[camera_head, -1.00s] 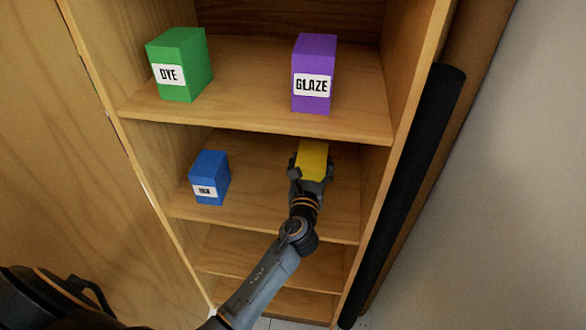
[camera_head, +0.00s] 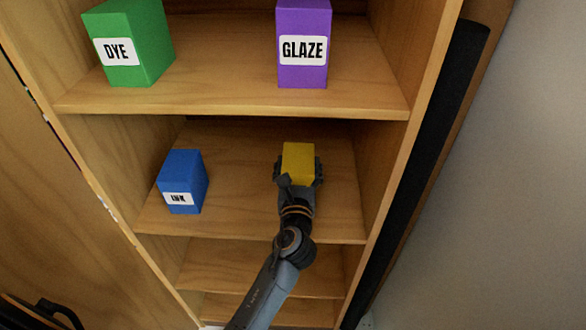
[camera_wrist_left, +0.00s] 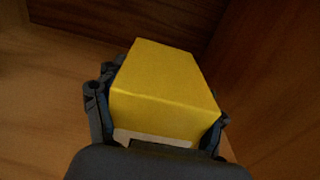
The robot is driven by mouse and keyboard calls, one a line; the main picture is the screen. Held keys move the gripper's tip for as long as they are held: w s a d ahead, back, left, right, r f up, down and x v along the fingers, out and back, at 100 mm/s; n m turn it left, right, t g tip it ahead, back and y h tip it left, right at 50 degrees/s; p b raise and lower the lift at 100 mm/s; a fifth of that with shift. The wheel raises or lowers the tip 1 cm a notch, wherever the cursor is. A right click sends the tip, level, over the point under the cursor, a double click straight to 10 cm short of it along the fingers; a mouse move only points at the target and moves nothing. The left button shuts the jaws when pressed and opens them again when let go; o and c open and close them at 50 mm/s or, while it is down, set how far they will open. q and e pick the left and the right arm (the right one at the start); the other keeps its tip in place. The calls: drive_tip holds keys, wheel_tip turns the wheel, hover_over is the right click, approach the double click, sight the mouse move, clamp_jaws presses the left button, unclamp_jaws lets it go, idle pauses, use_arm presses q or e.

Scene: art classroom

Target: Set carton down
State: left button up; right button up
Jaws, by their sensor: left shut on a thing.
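The yellow carton (camera_head: 298,163) is over the shelf level below the GLAZE box, on its right side. My left gripper (camera_head: 298,175) is shut on it, with a finger on each side. The left wrist view shows the yellow carton (camera_wrist_left: 163,90) between the two dark fingers, with a strip of pale label low on its near face. The gripper hides the carton's lower part, so I cannot tell whether its base touches the shelf (camera_head: 240,215). My right gripper is not in view.
A blue INK box (camera_head: 183,178) stands left on the same shelf, with free board between. A green DYE box (camera_head: 135,45) and a purple GLAZE box (camera_head: 303,65) stand on the shelf above. The cabinet's right side wall (camera_head: 395,165) is close to the carton.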

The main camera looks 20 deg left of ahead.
use_arm(q)
drive_tip(key=shift+d+r, duration=0.1)
drive_tip(key=shift+s+d, duration=0.1)
drive_tip(key=shift+d, duration=0.1)
drive_tip(key=o, duration=1.2)
drive_tip(key=shift+f, duration=0.2)
drive_tip(key=o, duration=0.5)
drive_tip(key=shift+c, duration=0.2)
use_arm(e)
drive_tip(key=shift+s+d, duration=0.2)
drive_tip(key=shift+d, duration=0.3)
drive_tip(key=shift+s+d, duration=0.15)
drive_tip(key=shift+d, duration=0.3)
